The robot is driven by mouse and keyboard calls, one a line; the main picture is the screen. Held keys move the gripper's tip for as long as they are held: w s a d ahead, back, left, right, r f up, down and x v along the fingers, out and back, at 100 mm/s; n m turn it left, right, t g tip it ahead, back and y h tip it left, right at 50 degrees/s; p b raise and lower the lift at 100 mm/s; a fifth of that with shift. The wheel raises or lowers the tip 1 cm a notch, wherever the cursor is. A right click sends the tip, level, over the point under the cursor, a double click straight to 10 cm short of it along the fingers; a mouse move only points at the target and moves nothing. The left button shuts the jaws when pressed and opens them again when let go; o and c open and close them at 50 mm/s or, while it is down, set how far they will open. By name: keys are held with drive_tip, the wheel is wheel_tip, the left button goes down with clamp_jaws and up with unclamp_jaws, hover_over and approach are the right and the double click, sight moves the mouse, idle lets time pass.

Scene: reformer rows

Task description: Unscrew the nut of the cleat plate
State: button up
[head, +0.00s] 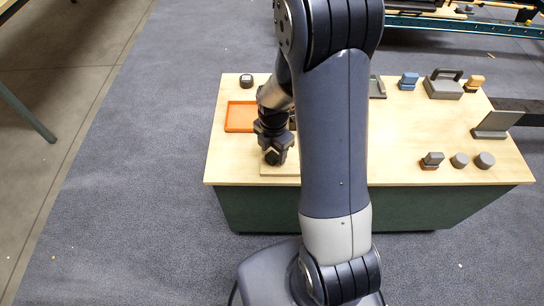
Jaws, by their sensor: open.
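My gripper (275,156) points down at the front left of the bench top, low over a pale flat board (271,172) near the front edge. A dark rounded piece shows between or just under the fingertips; I cannot tell whether it is the nut. I cannot make out the cleat plate for sure, as my gripper and arm cover much of that spot. The small gap between fingers and board is too small to judge.
Several blocks, a handled grey box (443,85), a grey wedge (494,126) and grey cylinders (484,160) stand at the right. The bench middle right (405,125) is clear.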

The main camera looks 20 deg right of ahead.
wheel_tip(320, 180, up, 10)
drive_tip(key=p, duration=0.2)
wheel_tip(320, 180, up, 8)
drive_tip(key=p, duration=0.6)
hover_over(273, 154)
drive_tip(key=shift+f, duration=0.3)
drive_tip(key=shift+f+b, duration=0.15)
drive_tip(key=shift+b, duration=0.15)
wheel_tip(273, 154, down, 11)
drive_tip(key=b, duration=0.6)
drive_tip(key=shift+f+b, duration=0.35)
drive_tip(key=shift+f, duration=0.2)
